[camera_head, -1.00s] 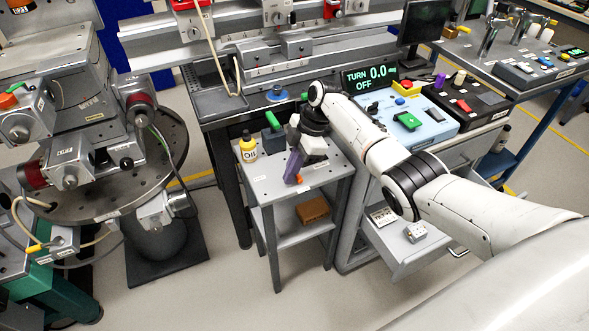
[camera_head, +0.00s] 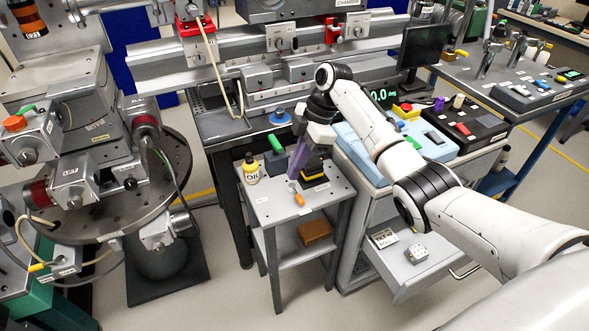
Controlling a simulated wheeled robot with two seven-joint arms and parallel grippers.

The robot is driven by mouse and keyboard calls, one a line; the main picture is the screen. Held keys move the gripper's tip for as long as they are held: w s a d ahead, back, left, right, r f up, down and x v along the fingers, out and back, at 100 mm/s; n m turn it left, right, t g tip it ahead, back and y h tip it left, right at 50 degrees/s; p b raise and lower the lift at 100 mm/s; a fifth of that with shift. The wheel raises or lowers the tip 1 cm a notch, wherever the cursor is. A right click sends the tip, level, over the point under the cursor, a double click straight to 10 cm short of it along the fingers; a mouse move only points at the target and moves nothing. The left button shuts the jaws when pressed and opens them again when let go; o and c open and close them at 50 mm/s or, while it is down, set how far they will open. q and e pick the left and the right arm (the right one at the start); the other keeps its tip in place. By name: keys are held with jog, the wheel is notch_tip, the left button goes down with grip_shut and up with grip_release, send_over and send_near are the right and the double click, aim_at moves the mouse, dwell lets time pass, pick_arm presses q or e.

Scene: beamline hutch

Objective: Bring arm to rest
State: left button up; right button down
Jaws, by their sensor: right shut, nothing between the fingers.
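My right arm (camera_head: 370,120) reaches in from the right, white with black joint bands. My right gripper (camera_head: 299,160) hangs above the small grey side table (camera_head: 265,205), with its purple fingers pointing down. It is shut and empty. A small orange-tipped item (camera_head: 298,199) lies in front of the fingertips. My left gripper is not in view.
A yellow bottle (camera_head: 251,170) and a green-topped block (camera_head: 275,160) stand on the side table. A blue control box (camera_head: 350,145) is close to the right of the gripper. An open drawer (camera_head: 400,260) lies below the arm. The rail bench (camera_head: 160,70) is behind.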

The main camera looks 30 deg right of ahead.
jog(key=s+a+f+m+t+h, duration=0.1)
jog(key=s+a+f+m, duration=0.2)
jog(key=s+f, duration=0.5)
jog(key=s+a+f+m+h, duration=0.1)
jog(key=s+a+f+m, duration=0.2)
jog(key=s+f, duration=0.5)
jog(key=s+r+m+t+h, duration=0.1)
jog(key=s+r+m, duration=0.3)
jog(key=s, duration=0.5)
jog(key=s+r+m+t+h, duration=0.1)
jog(key=s+r+m, duration=0.3)
jog(key=s, duration=0.6)
jog(key=w+a+f+t+y, duration=0.1)
jog(key=w+a+f+t, duration=0.1)
jog(key=f, duration=0.4)
jog(key=w+a+f+t+y, duration=0.1)
jog(key=w+a+f+t, duration=0.1)
jog(key=f, duration=0.4)
jog(key=shift+w+a+t, duration=0.25)
jog(key=shift+a+t, duration=0.15)
jog(key=shift+t, duration=0.1)
jog(key=shift+f, duration=0.1)
